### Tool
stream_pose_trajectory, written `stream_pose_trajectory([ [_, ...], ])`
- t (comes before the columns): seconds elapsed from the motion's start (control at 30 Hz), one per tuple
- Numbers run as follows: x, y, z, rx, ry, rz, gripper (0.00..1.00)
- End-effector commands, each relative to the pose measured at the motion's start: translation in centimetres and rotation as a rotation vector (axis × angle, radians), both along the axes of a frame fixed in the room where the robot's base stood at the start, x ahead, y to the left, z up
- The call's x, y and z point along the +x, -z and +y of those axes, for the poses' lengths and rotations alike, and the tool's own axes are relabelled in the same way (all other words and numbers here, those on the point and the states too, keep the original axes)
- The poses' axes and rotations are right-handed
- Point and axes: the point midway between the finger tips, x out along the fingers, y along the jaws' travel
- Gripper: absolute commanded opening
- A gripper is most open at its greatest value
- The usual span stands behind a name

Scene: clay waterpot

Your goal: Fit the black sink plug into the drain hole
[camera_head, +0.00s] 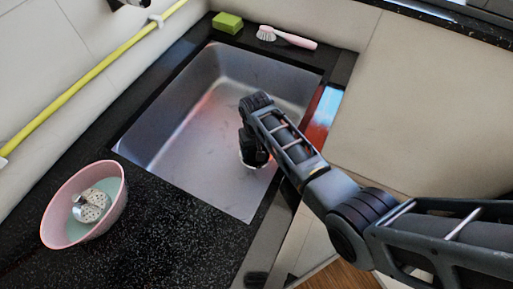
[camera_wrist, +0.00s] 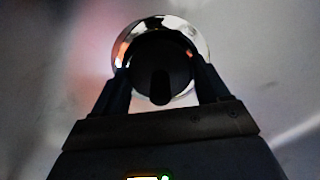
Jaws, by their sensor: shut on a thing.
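The black sink plug (camera_wrist: 160,62) is a dark round disc with a short knob, seen in the wrist view between the two fingers of my gripper (camera_wrist: 162,82). My gripper is shut on it. The shiny chrome drain ring (camera_wrist: 127,38) shows around and behind the plug, most clearly along the top and left. I cannot tell whether the plug is seated or just above the hole. In the head view my gripper (camera_head: 254,158) points down into the grey sink (camera_head: 190,145), low in its right part, and hides most of the drain.
A pink bowl (camera_head: 62,208) holding a metal strainer-like piece (camera_head: 91,206) stands on the black speckled counter (camera_head: 160,240). A green sponge (camera_head: 227,22) and a pink-handled brush (camera_head: 290,37) lie behind the sink. The sink walls surround my gripper.

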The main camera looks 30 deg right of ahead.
Motion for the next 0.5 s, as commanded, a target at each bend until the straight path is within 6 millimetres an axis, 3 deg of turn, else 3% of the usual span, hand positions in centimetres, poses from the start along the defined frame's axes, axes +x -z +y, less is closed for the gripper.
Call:
stream_pose_trajectory([
  [0.1,-0.2,0.8,0.0,0.000,0.000,-0.002,0.44],
  [0.13,-0.2,0.9,0.0,0.000,0.000,-0.001,0.76],
  [0.37,-0.4,1.0,0.0,-0.001,0.000,0.002,0.98],
  [0.5,-0.5,-0.3,0.0,-0.001,0.000,0.002,1.00],
])
